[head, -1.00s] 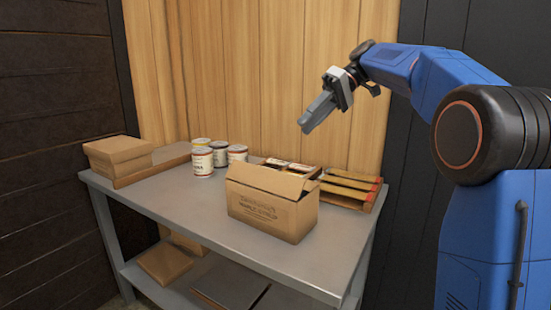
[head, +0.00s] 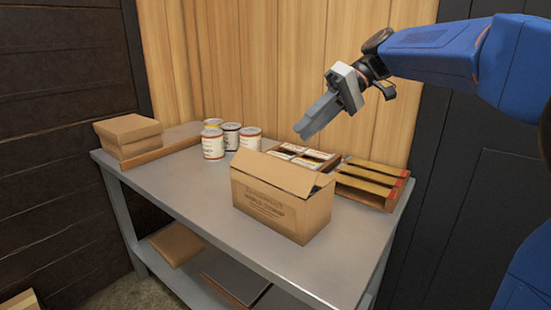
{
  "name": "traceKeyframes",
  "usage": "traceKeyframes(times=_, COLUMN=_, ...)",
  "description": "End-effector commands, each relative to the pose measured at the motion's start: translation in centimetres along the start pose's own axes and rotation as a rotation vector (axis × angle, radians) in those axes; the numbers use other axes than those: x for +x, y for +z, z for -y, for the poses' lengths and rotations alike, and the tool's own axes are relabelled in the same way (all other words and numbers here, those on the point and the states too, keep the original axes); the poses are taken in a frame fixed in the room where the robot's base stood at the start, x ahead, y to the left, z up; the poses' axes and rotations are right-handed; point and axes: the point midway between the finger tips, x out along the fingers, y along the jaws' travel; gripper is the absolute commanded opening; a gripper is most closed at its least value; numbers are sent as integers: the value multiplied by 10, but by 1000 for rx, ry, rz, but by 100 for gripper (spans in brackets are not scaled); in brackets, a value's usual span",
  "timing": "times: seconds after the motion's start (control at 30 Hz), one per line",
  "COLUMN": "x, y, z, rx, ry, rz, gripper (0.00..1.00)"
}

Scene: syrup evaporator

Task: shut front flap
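A cardboard box (head: 283,205) with printed lettering on its front stands upright on the grey metal table. Its front flap (head: 275,172) is raised and tilts up along the top front edge. The inside of the box is mostly hidden behind that flap. My gripper (head: 304,130) hangs in the air above and behind the box, pointing down to the left. Its fingers look close together from this side, and I cannot tell whether there is a gap. It touches nothing that I can see.
The table (head: 190,197) has free room left of the box. Several cans (head: 213,144) stand behind it. Stacked brown boxes (head: 128,133) sit at the back left. A wooden crate (head: 369,184) and packed trays (head: 303,156) lie behind and right, near the plank wall (head: 260,60).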

Motion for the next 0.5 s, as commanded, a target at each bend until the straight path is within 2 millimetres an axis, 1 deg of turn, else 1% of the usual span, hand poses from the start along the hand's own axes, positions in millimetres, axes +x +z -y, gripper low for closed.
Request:
traceKeyframes(times=0.03, x=10, y=0, z=1, rx=-1, ry=-2, rz=3, gripper=22)
traceKeyframes(times=0.3, x=58, y=0, z=1, rx=-1, ry=-1, rz=3, gripper=22)
traceKeyframes(times=0.5, x=88, y=0, z=0, rx=-1, ry=-1, rz=2, gripper=22)
